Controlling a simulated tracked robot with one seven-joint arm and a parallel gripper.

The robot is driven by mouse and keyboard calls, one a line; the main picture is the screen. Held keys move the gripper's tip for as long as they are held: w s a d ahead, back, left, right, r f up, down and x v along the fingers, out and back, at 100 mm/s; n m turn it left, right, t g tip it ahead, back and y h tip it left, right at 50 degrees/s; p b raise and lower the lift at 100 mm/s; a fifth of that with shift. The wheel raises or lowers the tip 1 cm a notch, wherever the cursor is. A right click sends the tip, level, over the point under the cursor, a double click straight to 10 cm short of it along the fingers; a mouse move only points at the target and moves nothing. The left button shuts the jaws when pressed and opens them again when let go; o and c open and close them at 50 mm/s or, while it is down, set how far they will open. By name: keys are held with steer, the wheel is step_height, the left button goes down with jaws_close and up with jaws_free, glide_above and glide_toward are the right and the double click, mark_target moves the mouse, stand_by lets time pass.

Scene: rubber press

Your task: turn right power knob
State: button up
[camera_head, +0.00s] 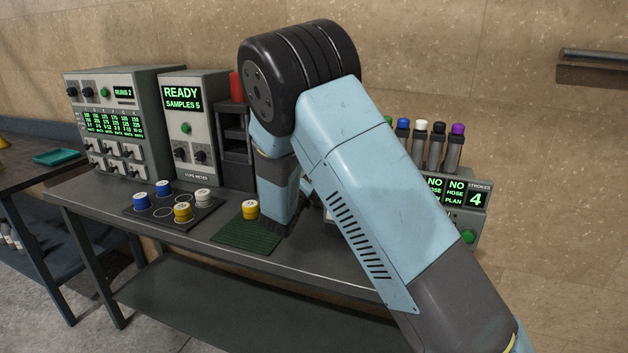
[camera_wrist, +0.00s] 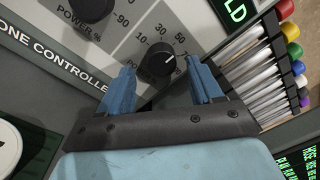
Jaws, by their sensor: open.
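The right power knob (camera_wrist: 161,60) is a round black knob with a white pointer line, on a light grey panel with a printed number scale. It shows in the wrist view between and just beyond my fingertips. My gripper (camera_wrist: 160,82) is open, with one blue finger on each side of the knob's line. I cannot tell whether either finger touches the knob. Another black power knob (camera_wrist: 92,8) is at the upper left, cut by the frame edge. In the head view my arm hides the gripper and the knobs.
Colour-capped tubes (camera_wrist: 262,75) stand right beside the panel. In the head view, a bench (camera_head: 190,252) carries a dark mat with several capped pucks (camera_head: 183,212), a green mat (camera_head: 240,238), a cure meter (camera_head: 192,130) and a left instrument box (camera_head: 120,115).

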steer(key=v, duration=1.1)
steer(key=shift+s+a, duration=0.15)
steer(key=shift+s, duration=0.1)
steer(key=shift+f, duration=0.1)
steer(key=shift+c, duration=0.5)
